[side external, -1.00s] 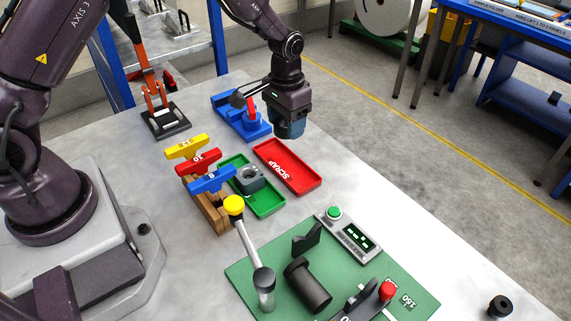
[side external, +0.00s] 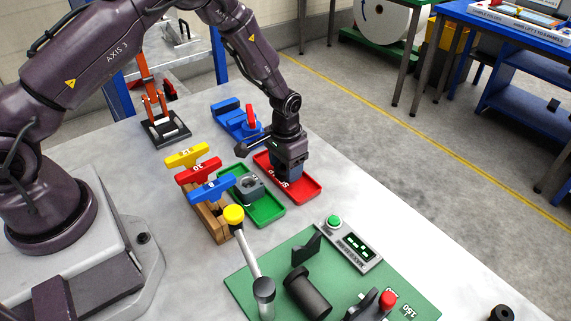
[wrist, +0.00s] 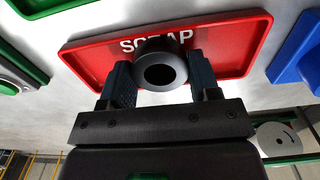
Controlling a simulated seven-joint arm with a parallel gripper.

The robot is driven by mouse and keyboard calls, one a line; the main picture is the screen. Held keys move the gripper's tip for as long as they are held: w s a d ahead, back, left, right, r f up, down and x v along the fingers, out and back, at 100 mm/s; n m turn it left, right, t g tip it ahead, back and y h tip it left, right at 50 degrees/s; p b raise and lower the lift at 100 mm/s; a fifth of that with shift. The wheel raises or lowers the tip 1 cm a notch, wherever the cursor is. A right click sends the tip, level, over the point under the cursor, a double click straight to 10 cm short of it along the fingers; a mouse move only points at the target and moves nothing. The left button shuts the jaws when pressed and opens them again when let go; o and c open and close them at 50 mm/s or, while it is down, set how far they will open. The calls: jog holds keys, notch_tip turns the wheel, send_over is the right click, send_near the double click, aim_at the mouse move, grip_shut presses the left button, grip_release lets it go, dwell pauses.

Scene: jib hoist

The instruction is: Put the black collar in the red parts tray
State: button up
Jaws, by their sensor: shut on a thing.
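My gripper (side external: 287,178) is low over the red parts tray (side external: 312,189), which is marked SCRAP. In the wrist view the fingers (wrist: 161,75) are shut on a black collar (wrist: 158,50), a dark ring with a greyer end face and an open bore. The collar is over the red tray (wrist: 240,63) and covers part of the lettering. I cannot tell whether it touches the tray floor. In the side view my gripper hides the collar and part of the tray.
T-handles stand in a wooden rack (side external: 212,222). A blue fixture (side external: 236,122) is behind. Another black ring (side external: 501,313) lies at lower right.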

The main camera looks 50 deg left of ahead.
jog(key=shift+f, duration=0.1)
jog(key=o, duration=1.1)
jog(key=shift+c, duration=0.2)
jog(key=s+r+t, duration=0.1)
jog(key=s+r, duration=0.3)
jog(key=r, duration=1)
jog(key=s+r+t, duration=0.1)
jog(key=s+r, duration=0.3)
jog(key=r, duration=1)
jog(key=s+r+t, duration=0.1)
jog(key=s+r, duration=0.2)
jog(key=s, duration=0.5)
jog(key=s+d+r+t, duration=0.1)
jog(key=s+r+t, duration=0.1)
jog(key=s, duration=0.6)
jog(key=shift+r+t, duration=0.3)
jog(key=shift+r, duration=0.3)
